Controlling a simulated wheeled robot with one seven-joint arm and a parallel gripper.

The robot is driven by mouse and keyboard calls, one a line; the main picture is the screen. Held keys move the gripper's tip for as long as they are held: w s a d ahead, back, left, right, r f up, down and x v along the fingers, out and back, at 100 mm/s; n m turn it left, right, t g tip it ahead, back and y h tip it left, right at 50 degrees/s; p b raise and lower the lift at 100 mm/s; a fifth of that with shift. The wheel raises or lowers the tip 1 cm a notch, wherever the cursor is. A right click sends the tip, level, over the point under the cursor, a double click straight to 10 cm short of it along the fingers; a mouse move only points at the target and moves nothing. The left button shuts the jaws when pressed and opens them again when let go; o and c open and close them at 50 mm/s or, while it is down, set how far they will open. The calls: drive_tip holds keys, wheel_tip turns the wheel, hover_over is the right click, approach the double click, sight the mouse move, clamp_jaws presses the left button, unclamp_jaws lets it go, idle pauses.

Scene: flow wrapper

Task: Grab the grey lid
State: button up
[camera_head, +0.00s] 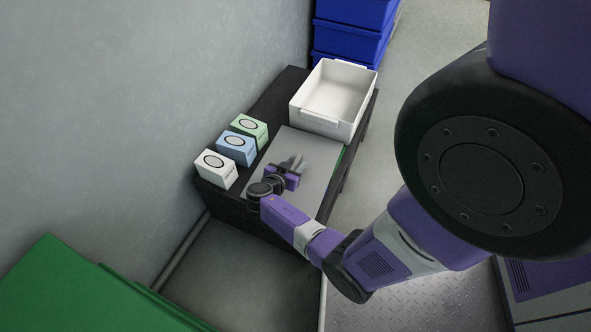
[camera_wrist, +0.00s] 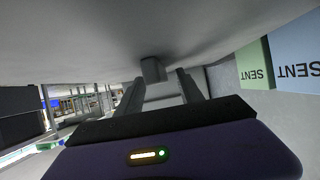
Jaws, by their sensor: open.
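The grey lid (camera_head: 318,157) is a flat grey panel lying on the dark table, beside the white bin. In the wrist view its grey surface (camera_wrist: 70,62) fills the upper part of the picture, and a small grey block-like knob (camera_wrist: 152,68) sticks out of it. My gripper (camera_head: 292,165) is low over the lid in the head view. In the wrist view my gripper (camera_wrist: 160,76) is open, with the knob ahead at the fingertips, seen in the gap between them. I cannot tell how deep the knob is between the fingers. The knob is not clearly visible in the head view.
A white bin (camera_head: 325,124) stands behind the lid on the dark table (camera_head: 270,104). White (camera_head: 215,171), blue (camera_head: 236,149) and green (camera_head: 249,131) boxes line the left side near the wall. Blue crates (camera_head: 350,42) are stacked beyond. Open floor lies to the right.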

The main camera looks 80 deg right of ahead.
drive_tip(key=shift+s+d+f, duration=0.2)
drive_tip(key=shift+d+f, duration=0.15)
drive_tip(key=shift+d, duration=0.1)
clamp_jaws()
idle(1.1)
